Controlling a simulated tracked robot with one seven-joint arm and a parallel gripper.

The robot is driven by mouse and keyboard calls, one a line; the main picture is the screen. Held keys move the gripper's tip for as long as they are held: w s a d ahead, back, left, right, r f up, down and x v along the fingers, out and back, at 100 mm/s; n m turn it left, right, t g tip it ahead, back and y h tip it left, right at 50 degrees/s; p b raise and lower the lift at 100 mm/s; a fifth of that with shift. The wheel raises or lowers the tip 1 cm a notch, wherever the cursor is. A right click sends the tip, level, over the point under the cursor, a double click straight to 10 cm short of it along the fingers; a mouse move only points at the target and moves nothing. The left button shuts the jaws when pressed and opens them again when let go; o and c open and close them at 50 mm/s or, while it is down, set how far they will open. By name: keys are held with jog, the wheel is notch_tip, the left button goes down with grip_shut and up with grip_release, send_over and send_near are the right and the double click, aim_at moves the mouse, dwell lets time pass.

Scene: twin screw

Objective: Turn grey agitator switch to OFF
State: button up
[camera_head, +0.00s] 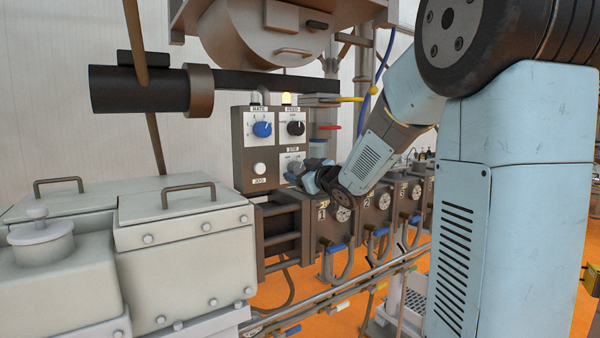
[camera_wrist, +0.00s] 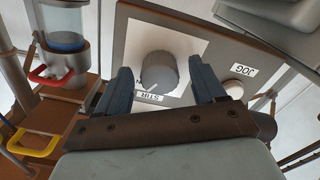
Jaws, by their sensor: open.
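The grey agitator switch (camera_wrist: 159,72) is a round knob on a white plate labelled STIR in the wrist view. My gripper (camera_wrist: 166,84) is open, with one blue-grey finger on each side of the knob. I cannot tell whether either finger touches it. The knob's pointer and its OFF mark are not clear to read. In the head view my gripper (camera_head: 302,172) is at the lower right of the control box (camera_head: 239,150) and largely covers the STIR plate (camera_head: 291,158).
The box also carries a blue RATE knob (camera_head: 262,129), a black FEED knob (camera_head: 296,128) and a white JOG button (camera_head: 260,168). A lit yellow lamp (camera_head: 287,98) is on top. Red (camera_wrist: 51,76) and yellow (camera_wrist: 33,143) valve handles are left of my gripper in the wrist view.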

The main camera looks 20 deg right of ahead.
jog(key=c, duration=1.1)
jog(key=shift+o, duration=0.2)
jog(key=shift+a, duration=0.2)
jog(key=shift+d, duration=0.1)
jog(key=shift+n, duration=0.3)
jog(key=n, duration=1.1)
jog(key=shift+f, duration=0.1)
jog(key=shift+n, duration=0.3)
jog(key=shift+f, duration=0.1)
